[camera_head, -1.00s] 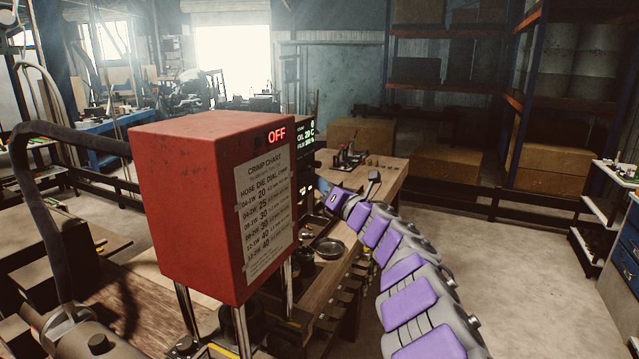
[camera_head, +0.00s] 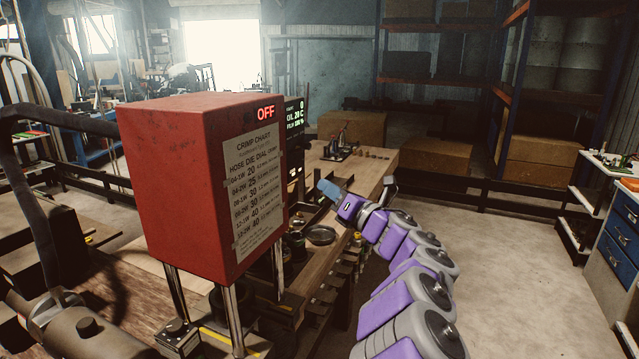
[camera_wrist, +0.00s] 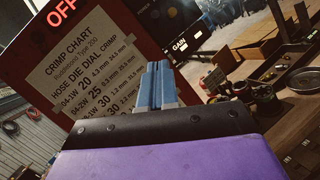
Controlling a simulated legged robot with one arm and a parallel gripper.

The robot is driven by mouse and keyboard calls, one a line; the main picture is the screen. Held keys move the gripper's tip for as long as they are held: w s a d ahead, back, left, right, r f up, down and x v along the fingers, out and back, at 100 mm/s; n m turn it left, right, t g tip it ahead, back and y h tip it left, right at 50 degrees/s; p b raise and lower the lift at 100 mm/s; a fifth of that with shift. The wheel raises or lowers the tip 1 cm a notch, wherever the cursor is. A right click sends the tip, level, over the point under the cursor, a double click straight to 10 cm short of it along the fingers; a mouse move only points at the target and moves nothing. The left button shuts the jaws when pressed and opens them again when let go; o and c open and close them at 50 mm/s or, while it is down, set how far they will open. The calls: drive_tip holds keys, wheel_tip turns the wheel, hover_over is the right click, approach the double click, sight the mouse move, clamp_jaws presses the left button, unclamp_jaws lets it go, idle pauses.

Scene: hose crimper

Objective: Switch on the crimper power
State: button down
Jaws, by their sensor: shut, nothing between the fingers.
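The crimper (camera_head: 190,185) is a red box on metal posts, with a crimp chart on its side. A red OFF display (camera_head: 265,113) is lit at its top edge; part of it also shows in the wrist view (camera_wrist: 62,14). A dark control panel (camera_head: 295,135) with a lit screen is on its far side, seen edge-on. My gripper (camera_head: 327,188) is shut and empty, to the right of the panel and apart from it. In the wrist view its blue fingers (camera_wrist: 157,82) are together, pointing toward the chart and panel edge. I cannot make out a power switch.
A wooden bench (camera_head: 350,185) runs behind the crimper, with round dies (camera_head: 320,235) and small parts on it. A dark hose (camera_head: 30,150) is at the left. Shelving (camera_head: 510,110) stands at the back, and a blue drawer cabinet (camera_head: 618,235) is at the right. The floor between is open.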

drive_tip(key=shift+d+r+v, duration=0.15)
drive_tip(key=shift+v, duration=0.8)
drive_tip(key=shift+d+r+v, duration=0.1)
drive_tip(key=shift+r+v, duration=0.05)
drive_tip(key=shift+v, duration=0.85)
drive_tip(key=shift+w+a, duration=0.2)
drive_tip(key=shift+a, duration=0.05)
